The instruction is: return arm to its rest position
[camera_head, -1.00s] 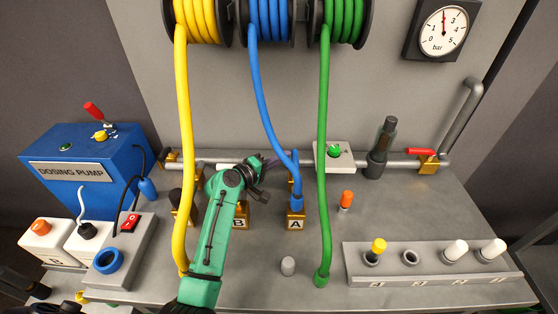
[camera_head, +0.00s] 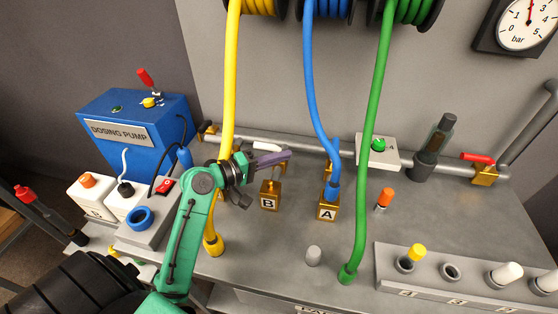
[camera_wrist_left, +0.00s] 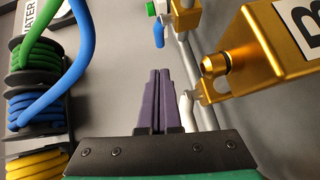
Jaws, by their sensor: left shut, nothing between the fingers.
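My left arm rises from the bottom of the head view, green with a black wrist. Its gripper (camera_head: 286,157) points right, in front of the back pipe and above the brass block marked B (camera_head: 269,198). Its purple fingers are pressed together and hold nothing. They also show shut in the left wrist view (camera_wrist_left: 158,75), with the brass block (camera_wrist_left: 265,55) close by on the right and apart from them. The yellow hose (camera_head: 229,90) passes behind my wrist and ends at the bench. My right gripper is not in view.
The blue dosing pump (camera_head: 130,135) and switch box (camera_head: 150,215) stand left of my arm. The blue hose (camera_head: 312,90) ends at block A (camera_head: 327,208). The green hose (camera_head: 372,140) hangs farther right. A rack (camera_head: 470,285) stands at the front right.

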